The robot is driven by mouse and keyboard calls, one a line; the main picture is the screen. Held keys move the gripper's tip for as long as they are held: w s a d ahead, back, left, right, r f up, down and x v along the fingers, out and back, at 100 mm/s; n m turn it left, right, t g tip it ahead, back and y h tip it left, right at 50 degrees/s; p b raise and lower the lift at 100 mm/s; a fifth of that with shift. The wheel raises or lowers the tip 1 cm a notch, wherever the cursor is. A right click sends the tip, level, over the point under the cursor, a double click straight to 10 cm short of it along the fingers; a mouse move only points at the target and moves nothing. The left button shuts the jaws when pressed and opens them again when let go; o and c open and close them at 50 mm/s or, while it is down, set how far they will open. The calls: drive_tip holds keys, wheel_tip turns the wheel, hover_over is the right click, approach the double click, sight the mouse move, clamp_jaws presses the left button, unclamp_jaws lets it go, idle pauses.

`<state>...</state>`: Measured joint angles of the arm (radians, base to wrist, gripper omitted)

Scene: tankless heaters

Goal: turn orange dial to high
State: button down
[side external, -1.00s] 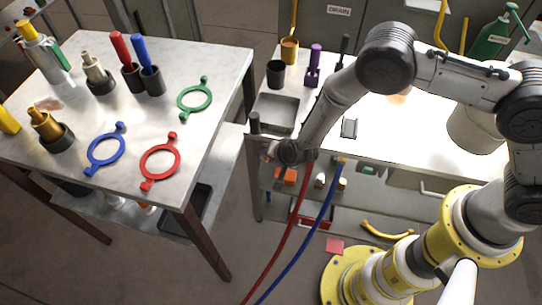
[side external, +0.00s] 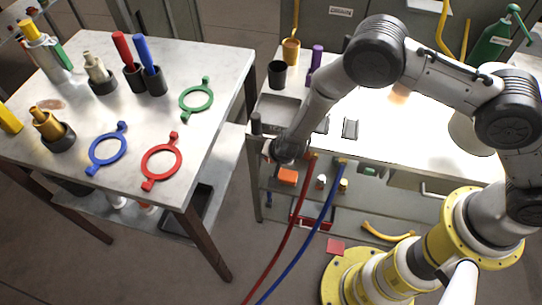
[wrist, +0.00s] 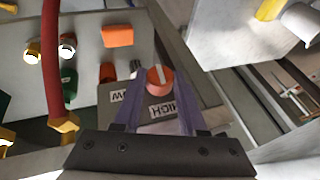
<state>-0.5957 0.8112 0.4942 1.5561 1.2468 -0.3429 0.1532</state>
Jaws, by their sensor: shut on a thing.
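The orange dial (wrist: 160,80) has a white stripe across its face and shows in the wrist view at the far end of a grey panel. My gripper (wrist: 157,88) has purple fingers either side of the dial and is shut on it. A white label reading HIGH (wrist: 163,110) appears upside down just below the dial, and another label (wrist: 120,95), partly covered, lies to its left. In the side external view my gripper (side external: 268,150) is at the front left edge of the white bench; the dial is hidden there.
A red hose (wrist: 52,70) hangs at the left in the wrist view, near an orange block (wrist: 117,36). The side external view shows red (side external: 297,205) and blue (side external: 323,205) hoses right of my gripper, and a table (side external: 215,65) with colored rings at left.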

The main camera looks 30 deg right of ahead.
drive_tip(key=shift+c, duration=2.3)
unclamp_jaws()
drive_tip(key=shift+d, duration=0.1)
drive_tip(key=d+v, duration=0.1)
drive_tip(key=v, duration=1.2)
drive_tip(key=shift+s+a+r, duration=0.15)
drive_tip(key=shift+a+r, duration=0.2)
drive_tip(key=shift+a, duration=0.15)
drive_tip(key=shift+d, duration=0.1)
